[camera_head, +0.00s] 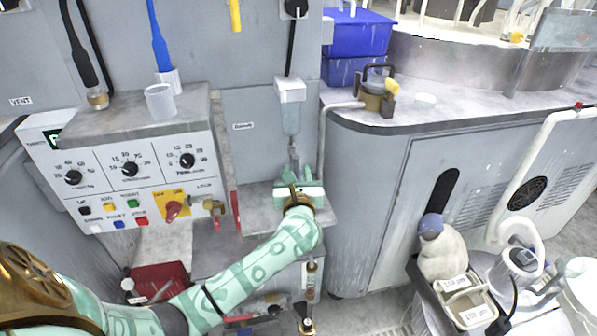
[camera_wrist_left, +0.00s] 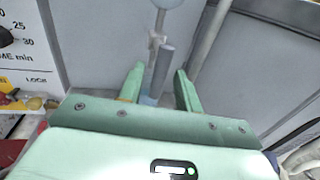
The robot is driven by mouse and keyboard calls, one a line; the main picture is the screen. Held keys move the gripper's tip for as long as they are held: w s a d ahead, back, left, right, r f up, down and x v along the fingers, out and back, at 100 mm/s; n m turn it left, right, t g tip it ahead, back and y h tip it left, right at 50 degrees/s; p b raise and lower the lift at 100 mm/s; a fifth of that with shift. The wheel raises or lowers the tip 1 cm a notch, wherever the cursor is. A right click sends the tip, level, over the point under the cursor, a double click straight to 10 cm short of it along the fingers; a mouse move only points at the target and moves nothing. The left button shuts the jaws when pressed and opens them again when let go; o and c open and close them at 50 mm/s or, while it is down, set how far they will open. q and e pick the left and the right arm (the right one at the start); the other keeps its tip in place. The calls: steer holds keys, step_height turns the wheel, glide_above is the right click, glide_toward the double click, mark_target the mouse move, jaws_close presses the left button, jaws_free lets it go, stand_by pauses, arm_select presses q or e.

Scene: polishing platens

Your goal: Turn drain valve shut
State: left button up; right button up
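A clear cylinder (camera_head: 291,112) with a white cap hangs on the grey cabinet wall, fed by a black hose. Below it is a slim grey fitting (camera_head: 293,155), which I take to be the drain valve. In the left wrist view a grey bar-like handle (camera_wrist_left: 164,68) hangs beside the fitting's stem (camera_wrist_left: 154,42). My left gripper (camera_head: 294,180) is just below the fitting. In the left wrist view its two green fingers (camera_wrist_left: 158,88) are apart, with the handle's lower end seen between them. I cannot tell whether they touch it. My right gripper is not in view.
A control panel (camera_head: 130,172) with dials, buttons and a red switch stands left of my arm. A grey cabinet (camera_head: 375,200) stands close on the right, with a pipe along its edge. Blue bins (camera_head: 357,37) and a brass-coloured pot (camera_head: 375,97) sit on top.

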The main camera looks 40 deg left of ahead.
arm_select(q)
steer(key=shift+x, duration=0.95)
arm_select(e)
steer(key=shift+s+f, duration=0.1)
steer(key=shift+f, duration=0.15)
arm_select(q)
jaws_close()
steer(key=shift+r, duration=0.1)
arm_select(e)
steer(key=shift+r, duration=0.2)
